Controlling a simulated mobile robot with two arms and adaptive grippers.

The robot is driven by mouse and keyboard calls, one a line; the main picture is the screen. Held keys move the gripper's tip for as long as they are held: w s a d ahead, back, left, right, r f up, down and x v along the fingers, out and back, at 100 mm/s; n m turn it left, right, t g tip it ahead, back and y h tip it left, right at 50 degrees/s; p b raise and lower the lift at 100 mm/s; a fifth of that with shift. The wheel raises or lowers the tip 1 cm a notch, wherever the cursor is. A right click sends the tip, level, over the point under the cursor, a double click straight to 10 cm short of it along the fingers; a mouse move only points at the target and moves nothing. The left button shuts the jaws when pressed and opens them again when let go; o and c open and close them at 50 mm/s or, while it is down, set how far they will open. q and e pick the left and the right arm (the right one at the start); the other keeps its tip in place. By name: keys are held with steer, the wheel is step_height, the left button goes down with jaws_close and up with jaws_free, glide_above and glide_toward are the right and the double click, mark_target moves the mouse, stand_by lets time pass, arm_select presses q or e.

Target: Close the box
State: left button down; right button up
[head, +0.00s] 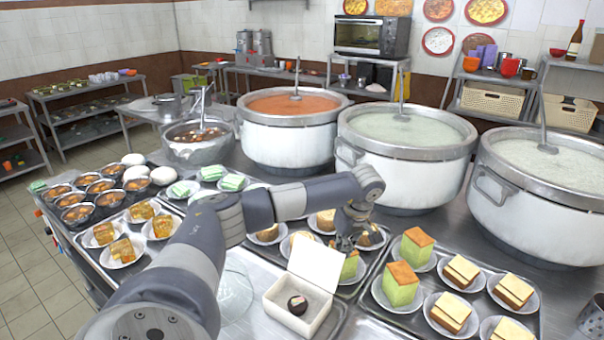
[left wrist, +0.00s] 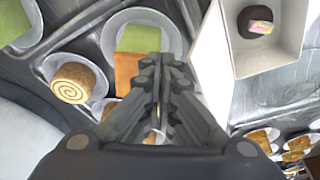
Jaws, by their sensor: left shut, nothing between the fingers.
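A small white box (head: 280,313) stands open on the metal counter in the head view, with its lid (head: 317,262) raised upright at the back. A dark round sweet (head: 297,304) with a coloured top lies inside. In the left wrist view the box (left wrist: 284,66) is at the upper right, its lid (left wrist: 209,58) on the side toward my fingers, and the sweet (left wrist: 260,21) shows inside. My left gripper (head: 346,241) is just behind and right of the raised lid, shut and empty. Its fingers (left wrist: 160,75) also show in the wrist view. I cannot tell whether they touch the lid. My right gripper is not in view.
Trays of plated cakes surround the box: green cake (head: 400,291) and layered slices (head: 449,312) at right, orange-topped slices (head: 122,250) at left. A clear glass bowl (head: 234,296) is left of the box. Large stockpots (head: 406,170) stand behind my arm.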

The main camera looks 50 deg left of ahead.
mark_target(334, 259)
arm_select(q)
steer(key=shift+s, duration=0.35)
steer(key=shift+s+d+p, duration=0.35)
steer(key=shift+s+d, duration=0.1)
steer(key=shift+s, duration=0.85)
steer(key=shift+s+d+p, duration=0.35)
steer(key=shift+s+d, duration=0.05)
steer(key=shift+s, duration=0.85)
steer(key=shift+s+d+p, duration=0.35)
steer(key=shift+s+d, duration=0.1)
steer(key=shift+s, duration=0.85)
steer(key=shift+w, duration=0.2)
steer(key=shift+w+a+b, duration=0.3)
steer(key=shift+w+b, duration=0.05)
steer(key=shift+w, duration=0.55)
steer(key=shift+w+a+b, duration=0.3)
steer(key=shift+w, duration=0.55)
steer(key=shift+r+p, duration=2.8)
steer(key=shift+r, duration=1.25)
